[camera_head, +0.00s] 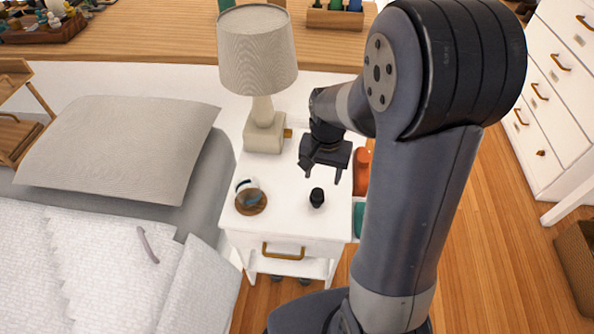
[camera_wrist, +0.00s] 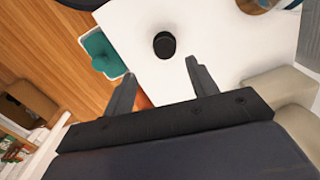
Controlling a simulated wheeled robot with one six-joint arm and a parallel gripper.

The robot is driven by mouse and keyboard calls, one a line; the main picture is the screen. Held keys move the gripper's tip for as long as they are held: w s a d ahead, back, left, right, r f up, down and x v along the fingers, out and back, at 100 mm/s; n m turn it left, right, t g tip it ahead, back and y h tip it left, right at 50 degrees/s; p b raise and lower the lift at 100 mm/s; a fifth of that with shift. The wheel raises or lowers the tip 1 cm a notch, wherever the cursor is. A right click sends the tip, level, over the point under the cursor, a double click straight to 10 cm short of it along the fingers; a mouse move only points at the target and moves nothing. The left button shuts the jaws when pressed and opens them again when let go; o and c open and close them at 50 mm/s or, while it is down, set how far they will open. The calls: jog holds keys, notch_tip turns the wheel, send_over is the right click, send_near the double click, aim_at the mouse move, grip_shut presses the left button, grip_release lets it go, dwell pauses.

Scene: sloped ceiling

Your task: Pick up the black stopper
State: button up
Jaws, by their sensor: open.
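The black stopper (camera_head: 317,198) stands on the white nightstand (camera_head: 285,222), near its front and right of the middle. In the wrist view the stopper (camera_wrist: 164,45) shows as a dark round shape beyond the fingertips, a little to the right of the middle between them. My gripper (camera_head: 321,177) is open and empty, above the nightstand and just behind the stopper in the head view. In the wrist view both fingers of my gripper (camera_wrist: 161,68) are spread apart, and neither touches the stopper.
A lamp (camera_head: 262,135) stands at the back left of the nightstand. A cup (camera_head: 246,188) on a round wooden coaster (camera_head: 251,208) sits left of the stopper. An orange object (camera_head: 361,170) and a teal item (camera_head: 358,220) are at the right edge. A bed (camera_head: 100,250) is on the left.

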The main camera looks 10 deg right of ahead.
aim_at(318, 192)
jog(key=f, duration=0.3)
jog(key=f+b, duration=0.1)
jog(key=f, duration=0.1)
jog(key=shift+w+a+f, duration=0.1)
jog(key=shift+w+f, duration=0.05)
jog(key=shift+w, duration=0.15)
jog(key=shift+s+a+f+b, duration=0.15)
jog(key=shift+f+b, duration=0.15)
jog(key=shift+f, duration=1.1)
jog(key=shift+a+f+b, duration=0.1)
jog(key=shift+f+b, duration=0.15)
jog(key=shift+f, duration=1.1)
jog(key=c, duration=0.9)
